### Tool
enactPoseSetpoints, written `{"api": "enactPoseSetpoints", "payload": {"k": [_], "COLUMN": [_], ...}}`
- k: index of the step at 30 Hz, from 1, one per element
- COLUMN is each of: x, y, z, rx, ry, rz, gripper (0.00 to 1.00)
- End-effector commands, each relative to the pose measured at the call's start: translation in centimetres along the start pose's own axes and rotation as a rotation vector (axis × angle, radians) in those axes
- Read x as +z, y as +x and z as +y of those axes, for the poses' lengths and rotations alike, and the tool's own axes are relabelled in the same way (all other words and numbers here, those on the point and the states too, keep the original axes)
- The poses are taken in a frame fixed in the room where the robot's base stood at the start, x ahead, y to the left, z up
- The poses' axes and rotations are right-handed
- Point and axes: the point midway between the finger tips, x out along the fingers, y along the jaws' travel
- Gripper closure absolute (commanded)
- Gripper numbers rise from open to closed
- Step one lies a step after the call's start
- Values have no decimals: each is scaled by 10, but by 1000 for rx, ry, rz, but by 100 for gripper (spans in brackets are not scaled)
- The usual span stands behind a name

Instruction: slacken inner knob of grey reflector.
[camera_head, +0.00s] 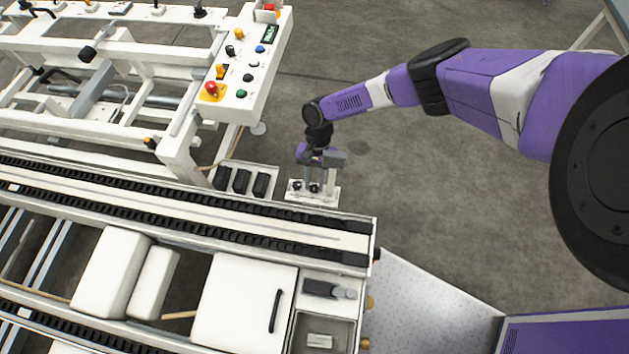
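My gripper (314,180) hangs from my purple arm, pointing down beside the end of the conveyor. It is over a small light bracket (312,198) that stands out from the conveyor frame. Two small dark knobs show on the bracket, a left knob (297,186) and a right knob (314,187). The fingertips are close to the right knob; I cannot tell whether they touch it. A small grey block (337,158) at the right of the gripper may be the grey reflector, but it is too small to be sure. The finger gap is too small to read.
The white conveyor (365,228) with black chains lies just in front. A tray of black blocks (240,183) is left of the bracket. A control panel (240,65) with buttons stands at upper left. Open floor (430,180) lies to the right.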

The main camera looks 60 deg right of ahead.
Motion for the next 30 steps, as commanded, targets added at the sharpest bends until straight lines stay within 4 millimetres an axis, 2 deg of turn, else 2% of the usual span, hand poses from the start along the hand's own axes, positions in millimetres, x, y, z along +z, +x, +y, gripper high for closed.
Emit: {"api": "enactPoseSetpoints", "payload": {"k": [8,14,30], "x": [-1,-2,0], "y": [1,2,3], "z": [0,-2,-6], "rx": [9,42,227], "ry": [-24,-105,-551], "rz": [0,1,1], "gripper": [100,100,100]}}
